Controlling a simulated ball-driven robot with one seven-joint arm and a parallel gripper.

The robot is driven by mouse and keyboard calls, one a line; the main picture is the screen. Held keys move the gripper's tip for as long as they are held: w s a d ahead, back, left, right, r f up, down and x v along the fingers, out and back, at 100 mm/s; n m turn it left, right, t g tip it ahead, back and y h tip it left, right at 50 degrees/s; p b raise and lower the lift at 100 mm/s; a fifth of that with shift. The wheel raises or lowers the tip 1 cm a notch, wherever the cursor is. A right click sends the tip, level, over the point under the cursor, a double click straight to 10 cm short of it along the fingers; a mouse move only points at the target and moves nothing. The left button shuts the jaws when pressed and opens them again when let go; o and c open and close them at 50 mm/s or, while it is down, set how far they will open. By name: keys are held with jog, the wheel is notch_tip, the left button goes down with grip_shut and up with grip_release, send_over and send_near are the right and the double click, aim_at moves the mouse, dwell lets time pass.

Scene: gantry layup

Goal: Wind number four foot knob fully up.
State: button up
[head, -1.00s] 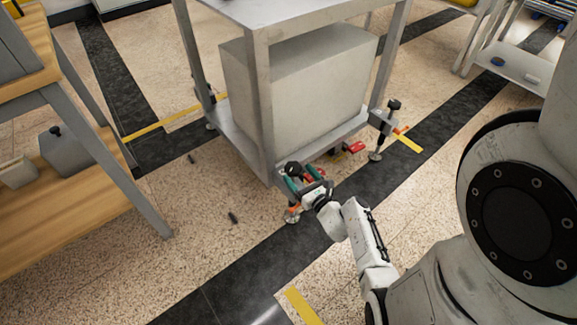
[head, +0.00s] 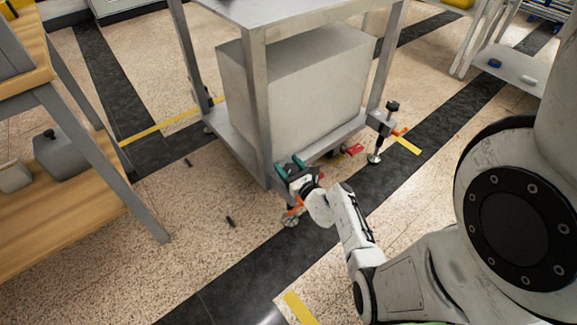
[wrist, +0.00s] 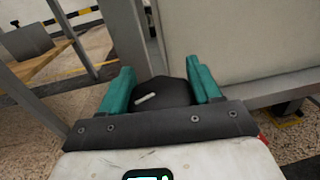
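A grey metal stand (head: 258,110) has screw feet at its corners. My gripper (head: 290,166) is at the nearest corner, above that corner's foot (head: 290,220). In the wrist view, the teal fingers of my gripper (wrist: 163,80) lie on either side of a black knob (wrist: 172,92) with a white mark on top. Hardly any gap shows between fingers and knob, but whether they press on it cannot be told. In the head view my gripper hides this knob. The right corner has another black knob (head: 392,107) above its foot (head: 374,158). No foot number is readable.
A large pale box (head: 300,90) sits on the stand's lower shelf. A wooden-topped bench (head: 75,215) stands at left. Small dark pieces (head: 230,221) lie on the speckled floor. A red object (head: 354,150) and an orange tag (head: 400,131) are near the right foot.

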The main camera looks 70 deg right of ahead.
jog(key=c, duration=0.6)
jog(key=shift+o, duration=0.2)
jog(key=shift+n+t+y, duration=0.4)
jog(key=shift+y, duration=0.1)
jog(key=shift+w+n+t+y, duration=0.1)
jog(key=shift+n+t+y, duration=0.3)
jog(key=shift+n+y, duration=0.3)
jog(key=n+t+y, duration=0.1)
jog(key=y, duration=0.1)
jog(key=n+y+b, duration=0.1)
jog(key=n+y, duration=0.1)
jog(key=y, duration=0.1)
jog(key=shift+a+f+t, duration=0.1)
jog(key=shift+a+t, duration=0.1)
jog(key=shift+t, duration=0.2)
jog(key=n+y+b, duration=0.2)
jog(key=y, duration=0.1)
jog(key=n+y+b, duration=0.1)
jog(key=y, duration=0.1)
jog(key=shift+w+a, duration=0.1)
jog(key=shift+a, duration=0.2)
jog(key=shift+a+n+y+b, duration=0.2)
jog(key=shift+n+y+b, duration=0.65)
jog(key=shift+n+y, duration=0.7)
jog(key=shift+y, duration=0.35)
